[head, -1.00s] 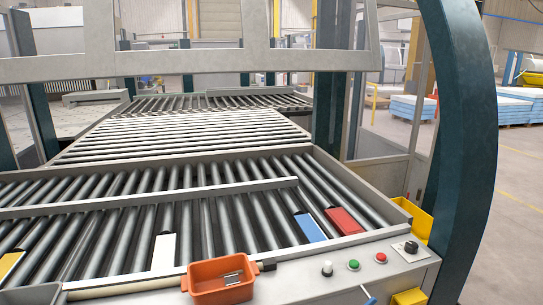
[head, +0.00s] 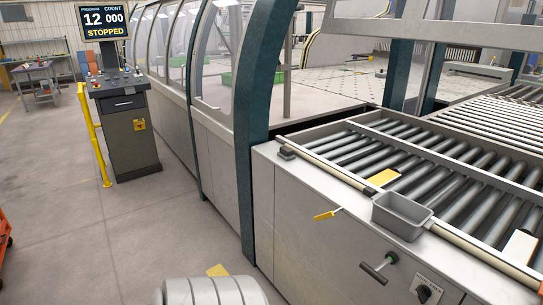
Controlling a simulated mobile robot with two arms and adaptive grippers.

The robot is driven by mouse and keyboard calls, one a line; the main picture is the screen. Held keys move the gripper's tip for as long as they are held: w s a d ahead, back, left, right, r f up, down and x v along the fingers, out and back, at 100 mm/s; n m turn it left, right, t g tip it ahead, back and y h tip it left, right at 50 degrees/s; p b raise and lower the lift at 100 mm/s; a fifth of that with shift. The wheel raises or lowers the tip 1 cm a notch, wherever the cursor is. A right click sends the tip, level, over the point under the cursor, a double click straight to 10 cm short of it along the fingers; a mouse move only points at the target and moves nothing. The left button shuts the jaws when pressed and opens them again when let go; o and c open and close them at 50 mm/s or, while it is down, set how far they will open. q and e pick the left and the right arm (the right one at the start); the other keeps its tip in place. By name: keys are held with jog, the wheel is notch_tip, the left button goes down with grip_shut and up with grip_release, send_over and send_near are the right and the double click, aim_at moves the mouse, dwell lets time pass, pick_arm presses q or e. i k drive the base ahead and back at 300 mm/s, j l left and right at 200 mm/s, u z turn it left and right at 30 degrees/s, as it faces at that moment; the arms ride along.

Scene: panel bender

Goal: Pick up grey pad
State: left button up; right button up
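I cannot make out a grey pad for certain in the head view. A small dark grey block (head: 287,153) sits at the left end of the roller table's front ledge; I cannot tell what it is. A yellow pad (head: 383,177) lies on the rollers behind a grey bin (head: 403,217). A white pad (head: 519,247) lies on the rollers at the right edge. Neither of my grippers is in view.
A control console (head: 128,130) reading STOPPED stands behind a yellow post (head: 95,140). Open floor (head: 90,230) lies at left.

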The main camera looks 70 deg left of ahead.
aim_at(285, 153)
jog(key=k+u, duration=0.1)
jog(key=u, duration=0.3)
jog(key=k+j+u, duration=0.1)
jog(key=u, duration=0.35)
jog(key=k+j+u, duration=0.1)
jog(key=u, duration=1.1)
jog(key=z, duration=1.8)
jog(key=u, duration=1.8)
jog(key=i+j, duration=0.15)
jog(key=i, duration=0.35)
jog(key=i+j+z, duration=0.15)
jog(key=i, duration=0.4)
jog(key=i+j, duration=0.15)
jog(key=i, duration=0.35)
jog(key=z, duration=0.05)
